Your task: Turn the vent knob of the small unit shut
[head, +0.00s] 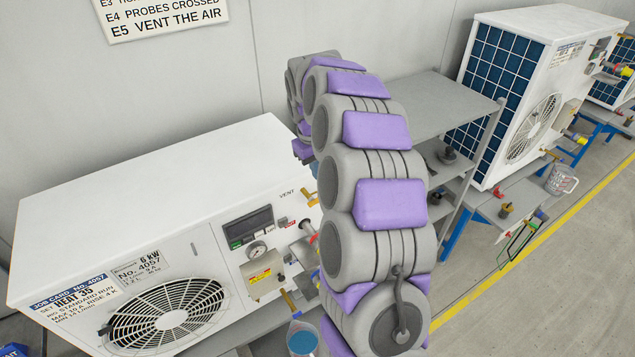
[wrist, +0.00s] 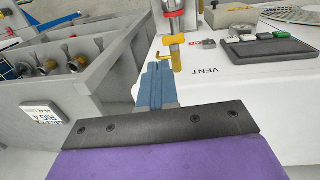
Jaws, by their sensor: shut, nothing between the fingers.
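The small unit (head: 150,185) is a white box at the left of the head view, with a fan grille and a control panel. Its yellow vent knob (head: 312,199) sits at the right end beside the VENT lettering. In the wrist view the knob (wrist: 174,42) shows as a yellow handle on a brass stem, just beyond the unit's edge. My gripper (wrist: 158,66) has blue fingers, shut and empty, close to the knob on its lower left. I cannot tell whether they touch it. In the head view my arm hides most of the gripper.
The unit's display (wrist: 272,48) and a red-and-grey fitting (wrist: 172,18) are near the knob. A grey shelf (head: 440,105) stands right of my arm, holding dark fittings. A larger white unit (head: 535,90) stands further right. Open floor lies at the lower right.

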